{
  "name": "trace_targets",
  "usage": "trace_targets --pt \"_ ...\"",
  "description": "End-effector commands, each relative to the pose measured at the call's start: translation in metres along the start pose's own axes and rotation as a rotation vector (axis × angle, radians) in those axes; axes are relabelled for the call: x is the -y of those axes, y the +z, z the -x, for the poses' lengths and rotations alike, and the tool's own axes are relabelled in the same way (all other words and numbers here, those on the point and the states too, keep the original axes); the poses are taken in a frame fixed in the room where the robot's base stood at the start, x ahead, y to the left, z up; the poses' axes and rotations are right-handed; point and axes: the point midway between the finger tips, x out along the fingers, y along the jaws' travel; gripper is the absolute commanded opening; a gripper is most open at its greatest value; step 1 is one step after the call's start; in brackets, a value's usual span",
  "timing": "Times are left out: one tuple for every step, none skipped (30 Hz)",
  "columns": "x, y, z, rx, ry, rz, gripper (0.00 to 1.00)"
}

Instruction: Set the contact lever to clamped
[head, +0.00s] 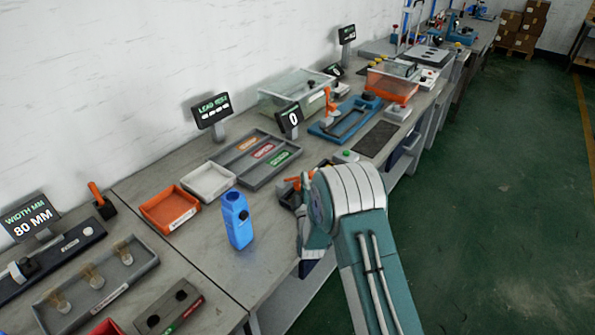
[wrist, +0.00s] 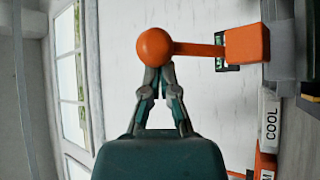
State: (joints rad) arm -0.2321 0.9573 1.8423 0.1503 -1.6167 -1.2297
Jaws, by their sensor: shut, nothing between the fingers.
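The contact lever shows in the wrist view as an orange ball knob (wrist: 154,47) on a thin orange rod, running right to an orange block (wrist: 247,44). My gripper (wrist: 158,76) is shut and empty, its fingertips right at the knob's lower edge in the picture. The knob overlaps the tips, and I cannot tell whether they touch. In the head view, orange parts (head: 294,181) show beside my wrist, over a dark fixture (head: 287,196). My arm hides much of that spot and my fingers. I cannot read the lever's setting.
A blue bottle (head: 237,222), an orange tray (head: 169,208), a white tray (head: 208,181) and a grey sorting tray (head: 256,158) stand left of my arm on the bench. A green button box (head: 346,156) lies beyond my wrist. A COOL label (wrist: 269,118) shows in the wrist view.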

Motion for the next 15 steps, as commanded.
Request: trace_targets --pt "0.003 0.004 0.003 0.003 -0.002 0.001 0.0" --pt "0.004 0.006 0.005 0.003 -0.002 0.001 0.0" --pt "0.006 0.008 0.007 0.003 -0.002 0.001 0.0" --pt "0.007 0.009 0.009 0.003 -0.002 0.001 0.0" --pt "0.008 0.01 0.01 0.003 -0.002 0.001 0.0" --pt "0.009 0.012 0.012 0.002 -0.002 0.002 0.0" --pt "0.011 0.013 0.013 0.002 -0.002 0.002 0.0" --pt "0.012 0.013 0.014 0.002 -0.002 0.002 0.0" --pt "0.013 0.015 0.015 0.002 -0.002 0.002 0.0" --pt "0.014 0.015 0.016 0.002 -0.002 0.002 0.0" --pt "0.015 0.016 0.017 0.001 -0.002 0.002 0.0" --pt "0.016 0.017 0.018 0.001 -0.001 0.002 0.0" --pt "0.016 0.018 0.019 0.001 -0.001 0.002 0.0" --pt "0.017 0.018 0.019 0.001 -0.001 0.002 0.0" --pt "0.017 0.019 0.02 0.001 -0.001 0.002 0.0"
